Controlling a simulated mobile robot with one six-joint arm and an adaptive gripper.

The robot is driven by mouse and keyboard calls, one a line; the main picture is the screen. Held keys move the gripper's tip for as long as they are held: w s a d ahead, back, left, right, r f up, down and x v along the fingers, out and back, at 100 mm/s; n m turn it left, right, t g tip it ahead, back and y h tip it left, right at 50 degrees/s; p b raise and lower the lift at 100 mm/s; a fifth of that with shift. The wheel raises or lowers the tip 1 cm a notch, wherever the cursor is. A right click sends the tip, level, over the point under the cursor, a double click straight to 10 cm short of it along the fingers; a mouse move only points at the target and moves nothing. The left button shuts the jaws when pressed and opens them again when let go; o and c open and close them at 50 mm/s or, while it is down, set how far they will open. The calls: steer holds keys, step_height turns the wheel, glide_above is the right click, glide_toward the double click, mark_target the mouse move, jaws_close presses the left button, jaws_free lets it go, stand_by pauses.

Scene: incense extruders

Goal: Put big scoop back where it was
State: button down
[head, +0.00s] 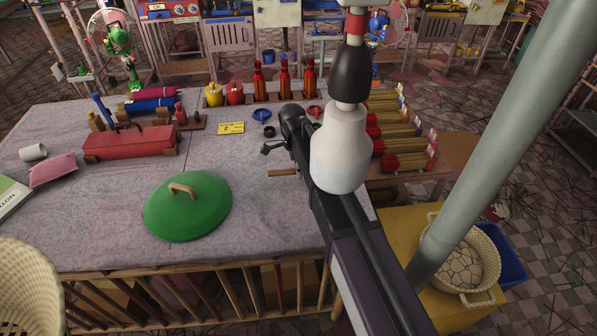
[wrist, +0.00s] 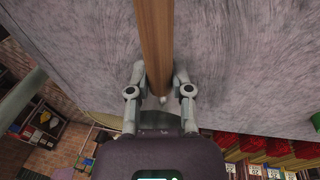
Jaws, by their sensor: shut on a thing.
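My gripper (wrist: 160,88) is shut on a wooden handle (wrist: 154,35), which runs up out of the top of the wrist view. I take this handle to be the big scoop's; its bowl shows in neither view. In the head view my gripper (head: 270,150) is over the right part of the table, partly hidden by my own arm. A short length of the wooden handle (head: 282,173) sticks out to the left below it. I cannot tell whether the handle touches the table.
The grey-topped table (head: 110,240) has a green lid (head: 188,206) at front centre and a red box (head: 130,143) at left. A yellow card (head: 231,128), small blue and red funnels, and several bottles stand behind. Bundled incense sticks (head: 400,135) lie at right. The table's middle is fairly clear.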

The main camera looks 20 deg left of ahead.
steer(key=shift+f, duration=0.15)
steer(key=c, duration=0.5)
jaws_free()
steer(key=shift+c, duration=0.2)
steer(key=shift+r, duration=0.2)
steer(key=p+v, duration=1.1)
steer(key=v, duration=0.1)
steer(key=shift+p, duration=0.4)
